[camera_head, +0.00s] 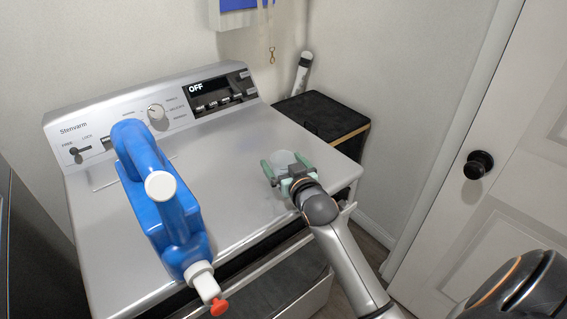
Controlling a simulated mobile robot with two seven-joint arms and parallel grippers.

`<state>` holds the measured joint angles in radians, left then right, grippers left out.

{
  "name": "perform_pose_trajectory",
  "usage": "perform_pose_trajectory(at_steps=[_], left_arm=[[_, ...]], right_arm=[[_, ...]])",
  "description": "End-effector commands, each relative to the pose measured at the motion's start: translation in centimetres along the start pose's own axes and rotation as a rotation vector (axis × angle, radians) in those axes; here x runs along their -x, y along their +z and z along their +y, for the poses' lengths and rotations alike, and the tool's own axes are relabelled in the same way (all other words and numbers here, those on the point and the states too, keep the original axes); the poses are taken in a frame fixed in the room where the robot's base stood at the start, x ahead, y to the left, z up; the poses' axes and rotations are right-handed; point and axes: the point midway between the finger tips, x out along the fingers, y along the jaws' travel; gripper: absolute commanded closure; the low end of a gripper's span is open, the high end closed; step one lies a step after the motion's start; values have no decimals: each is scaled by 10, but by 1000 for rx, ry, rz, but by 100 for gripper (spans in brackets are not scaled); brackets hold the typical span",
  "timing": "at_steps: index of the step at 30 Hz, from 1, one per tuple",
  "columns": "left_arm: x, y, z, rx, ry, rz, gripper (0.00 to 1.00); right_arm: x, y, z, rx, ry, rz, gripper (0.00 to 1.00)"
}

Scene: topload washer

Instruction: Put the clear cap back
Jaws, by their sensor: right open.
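The clear cap (283,158) is a small pale, see-through piece on the right part of the washer's top. My right gripper (286,164) reaches it from the front right. Its green fingers are open, one on each side of the cap, and I cannot tell whether they touch it. The blue detergent bottle (183,222) lies on the washer's left half, with a white cap (160,186) on its upper side. A white spout (200,275) with a red tip (219,307) points toward the front edge. My left gripper is out of view.
The grey washer (235,140) has a rear control panel with a knob (156,112) and a display reading OFF. A black box (320,115) stands behind its right side. A white door (500,200) is at the right. The washer top between bottle and gripper is clear.

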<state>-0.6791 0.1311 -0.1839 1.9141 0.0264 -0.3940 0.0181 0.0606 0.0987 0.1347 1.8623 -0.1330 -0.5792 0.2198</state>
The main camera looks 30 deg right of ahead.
Motion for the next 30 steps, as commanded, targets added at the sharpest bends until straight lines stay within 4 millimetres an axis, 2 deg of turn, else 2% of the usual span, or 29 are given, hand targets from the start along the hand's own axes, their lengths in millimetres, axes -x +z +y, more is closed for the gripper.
perform_pose_trajectory(at_steps=[4, 8, 21, 25, 30], left_arm=[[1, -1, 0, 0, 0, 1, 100], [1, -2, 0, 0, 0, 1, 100], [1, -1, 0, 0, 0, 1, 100], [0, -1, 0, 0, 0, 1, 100], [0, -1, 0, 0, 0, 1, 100]], right_arm=[[3, -4, 0, 0, 0, 1, 0], [19, -2, 0, 0, 0, -2, 0], [100, -2, 0, -1, 0, -2, 0], [114, -3, 0, -1, 0, -1, 0], [120, -3, 0, 0, 0, 0, 0]])
